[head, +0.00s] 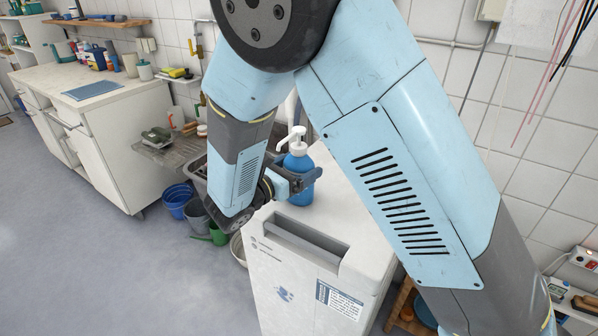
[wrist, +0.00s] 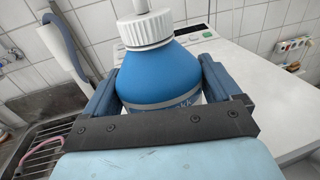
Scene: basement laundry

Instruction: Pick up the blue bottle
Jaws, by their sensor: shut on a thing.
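The blue bottle (head: 298,166) has a white pump top and stands upright on top of a white machine (head: 350,215) in the head view. My gripper (head: 309,180) reaches it from the left and is shut around its body. In the wrist view the bottle (wrist: 165,72) fills the space between the two fingers of my gripper (wrist: 160,90), with its white ribbed collar above them. A grey band and part of a label show low on the bottle. Its base is hidden in the wrist view.
A sink with a metal rack (head: 170,150) is left of the machine. Buckets, one blue (head: 178,200), stand on the floor. A white counter (head: 90,95) with bottles is at the back left. A tiled wall rises behind the machine.

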